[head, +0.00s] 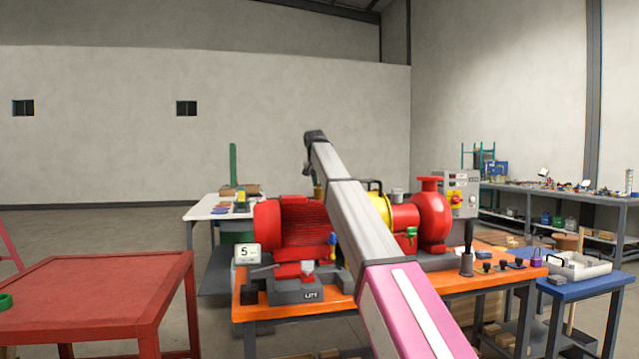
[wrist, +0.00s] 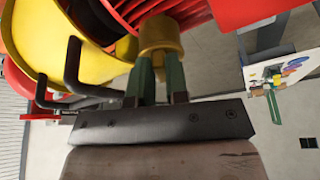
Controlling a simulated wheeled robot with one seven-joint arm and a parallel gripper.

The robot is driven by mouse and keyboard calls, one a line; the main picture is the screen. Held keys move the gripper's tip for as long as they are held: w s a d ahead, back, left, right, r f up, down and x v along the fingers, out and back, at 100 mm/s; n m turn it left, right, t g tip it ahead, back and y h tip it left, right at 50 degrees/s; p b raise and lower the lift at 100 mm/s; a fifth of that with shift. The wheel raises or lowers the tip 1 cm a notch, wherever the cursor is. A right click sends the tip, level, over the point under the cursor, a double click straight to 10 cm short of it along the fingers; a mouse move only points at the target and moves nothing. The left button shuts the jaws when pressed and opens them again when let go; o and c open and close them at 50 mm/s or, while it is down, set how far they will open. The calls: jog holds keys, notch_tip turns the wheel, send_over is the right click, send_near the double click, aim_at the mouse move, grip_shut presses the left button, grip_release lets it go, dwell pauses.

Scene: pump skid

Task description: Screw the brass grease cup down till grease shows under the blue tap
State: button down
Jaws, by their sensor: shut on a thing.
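The brass grease cup (wrist: 160,36) is at the top middle of the wrist view, beside the red ribbed motor housing. My gripper (wrist: 160,60) has its two green fingers closed on the cup from below in that picture. In the head view, a bit of brass (head: 318,191) shows beside my arm above the red motor (head: 292,228); my arm hides most of that area. A small blue part (head: 332,239) at the motor's right end may be the blue tap, too small to be sure. I cannot make out any grease under it.
The skid stands on an orange bench (head: 242,309). A yellow guard (wrist: 40,45) and dark bent handles (wrist: 72,62) lie close left of my gripper in the wrist view. A red pump (head: 432,215) is right of my arm. A red table (head: 95,290) stands at left.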

jog(key=shift+a+m+h, duration=0.15)
jog(key=shift+m+h, duration=0.15)
jog(key=shift+m, duration=0.5)
jog(key=c, duration=1.1)
grip_release()
jog(key=shift+r, duration=0.15)
jog(key=v, duration=1)
jog(key=shift+a+r, duration=0.1)
jog(key=shift+r, duration=0.2)
